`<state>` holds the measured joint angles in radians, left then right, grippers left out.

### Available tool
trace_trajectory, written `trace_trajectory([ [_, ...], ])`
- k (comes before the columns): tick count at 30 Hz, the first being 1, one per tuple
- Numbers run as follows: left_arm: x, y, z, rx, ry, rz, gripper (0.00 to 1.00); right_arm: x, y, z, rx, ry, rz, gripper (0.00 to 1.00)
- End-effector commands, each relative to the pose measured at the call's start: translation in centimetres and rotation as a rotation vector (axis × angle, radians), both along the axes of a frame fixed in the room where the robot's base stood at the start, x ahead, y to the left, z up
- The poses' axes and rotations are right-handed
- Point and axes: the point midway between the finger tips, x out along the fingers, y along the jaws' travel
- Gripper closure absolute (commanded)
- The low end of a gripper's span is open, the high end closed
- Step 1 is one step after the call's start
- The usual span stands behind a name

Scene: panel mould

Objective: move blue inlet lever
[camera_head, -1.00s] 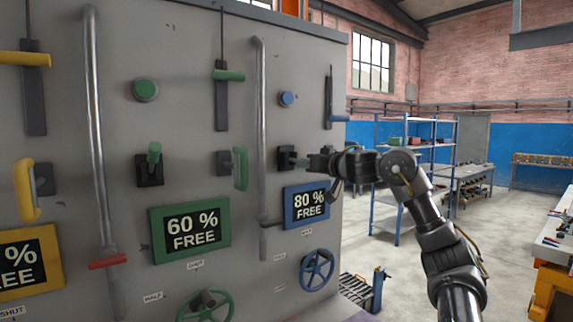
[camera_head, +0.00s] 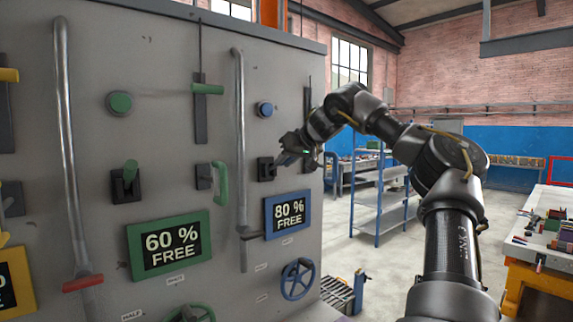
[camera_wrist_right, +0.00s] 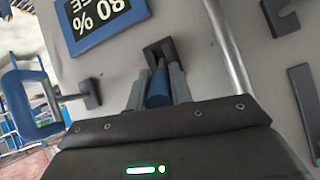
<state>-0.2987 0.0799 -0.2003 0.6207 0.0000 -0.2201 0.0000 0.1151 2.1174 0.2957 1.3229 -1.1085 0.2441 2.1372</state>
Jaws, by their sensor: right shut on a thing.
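The blue inlet lever (camera_wrist_right: 157,88) is a short blue cylinder standing from a black mount (camera_wrist_right: 160,50) on the grey panel, seen in the right wrist view. In the head view its black mount (camera_head: 266,169) is just above the blue-framed 80 % FREE sign (camera_head: 287,215). My right gripper (camera_head: 283,157) is at the mount and mostly hides the lever there. In the right wrist view the fingers (camera_wrist_right: 157,85) are shut on the lever, one on each side. My left gripper is not in view.
A blue round button (camera_head: 264,109) is above and a blue handwheel (camera_head: 297,279) below. A green handle (camera_head: 221,185) and vertical pipe (camera_head: 241,130) are left of the mount. A blue bracket handle (camera_wrist_right: 30,105) is close by in the wrist view. Open floor is right of the panel.

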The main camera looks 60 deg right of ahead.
Motion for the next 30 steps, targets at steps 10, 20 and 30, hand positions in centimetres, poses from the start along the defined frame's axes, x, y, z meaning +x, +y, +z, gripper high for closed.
trace_trajectory([
  [10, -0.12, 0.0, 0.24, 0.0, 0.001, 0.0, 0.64, 0.29, -0.08, 0.39, 0.023, 0.065, 0.001, 1.0],
  [20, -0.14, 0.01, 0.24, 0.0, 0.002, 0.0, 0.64, 0.24, -0.1, 0.37, 0.024, 0.067, 0.001, 1.0],
  [30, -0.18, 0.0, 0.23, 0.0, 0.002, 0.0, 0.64, 0.23, -0.12, 0.43, 0.023, 0.065, 0.001, 0.57],
])
